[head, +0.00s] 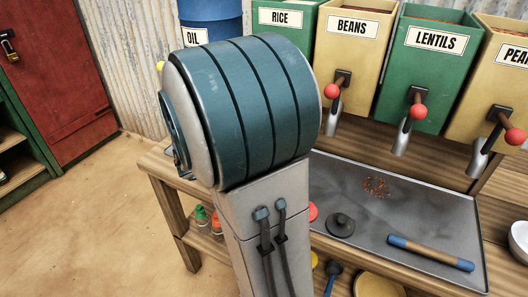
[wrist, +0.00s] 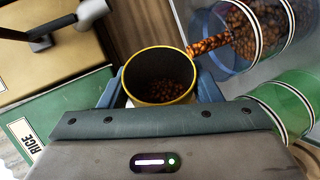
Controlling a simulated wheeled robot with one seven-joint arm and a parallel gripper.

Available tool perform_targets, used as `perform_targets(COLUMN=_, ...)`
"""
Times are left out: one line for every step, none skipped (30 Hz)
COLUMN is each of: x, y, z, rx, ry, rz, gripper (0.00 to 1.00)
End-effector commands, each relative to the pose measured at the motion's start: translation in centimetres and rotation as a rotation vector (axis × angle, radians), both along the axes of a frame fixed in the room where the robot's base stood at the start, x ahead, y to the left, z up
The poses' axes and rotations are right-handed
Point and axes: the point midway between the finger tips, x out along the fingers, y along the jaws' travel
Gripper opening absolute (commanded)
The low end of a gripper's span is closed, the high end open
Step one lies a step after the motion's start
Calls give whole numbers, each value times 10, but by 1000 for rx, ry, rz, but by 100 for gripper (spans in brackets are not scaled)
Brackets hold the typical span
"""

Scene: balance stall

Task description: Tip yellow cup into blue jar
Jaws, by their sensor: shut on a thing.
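The yellow cup (wrist: 148,98) is between the blue fingers of my gripper (wrist: 158,90) in the wrist view, and the gripper is shut on it. Brown beans lie low inside its dark interior. The cup is tipped: a stream of beans (wrist: 210,43) runs from its right rim to the blue jar (wrist: 208,60). The jar is clear with blue tint and holds many brown beans. In the head view my own arm hides my gripper and the blue jar; I cannot tell whether a small yellow patch at its left edge is the cup.
A green jar (wrist: 270,95) stands close beside the blue jar. In the head view, dispensers for rice (head: 280,35), beans (head: 345,60) and lentils (head: 425,75) line the back. A metal tray (head: 400,215) holds scattered grains, a black weight (head: 340,225) and a wooden rod (head: 430,252).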

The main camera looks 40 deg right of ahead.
Motion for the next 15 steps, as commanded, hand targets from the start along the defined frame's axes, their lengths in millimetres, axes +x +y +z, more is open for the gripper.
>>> perform_targets(x=-1, y=1, z=-5, rx=2, ry=-7, rz=1, gripper=29)
perform_targets(x=-1, y=1, z=-5, rx=0, ry=-10, rz=1, gripper=29)
perform_targets(x=-1, y=1, z=-6, rx=-2, ry=-16, rz=1, gripper=29)
perform_targets(x=-1, y=1, z=-6, rx=-3, ry=-20, rz=1, gripper=29)
perform_targets(x=-1, y=1, z=-7, rx=-5, ry=-24, rz=1, gripper=29)
perform_targets(x=-2, y=2, z=-7, rx=-6, ry=-30, rz=1, gripper=29)
perform_targets(x=-2, y=2, z=-7, rx=-7, ry=-35, rz=2, gripper=29)
perform_targets(x=-2, y=2, z=-7, rx=-10, ry=-39, rz=2, gripper=29)
perform_targets(x=-2, y=2, z=-7, rx=-11, ry=-45, rz=3, gripper=29)
perform_targets(x=-2, y=2, z=-7, rx=-13, ry=-49, rz=3, gripper=29)
perform_targets(x=-3, y=2, z=-7, rx=-15, ry=-53, rz=3, gripper=29)
perform_targets(x=-3, y=3, z=-7, rx=-17, ry=-59, rz=3, gripper=29)
perform_targets(x=-3, y=3, z=-7, rx=-20, ry=-64, rz=3, gripper=29)
perform_targets(x=-3, y=3, z=-7, rx=-22, ry=-68, rz=3, gripper=29)
perform_targets(x=-4, y=3, z=-7, rx=-24, ry=-75, rz=3, gripper=29)
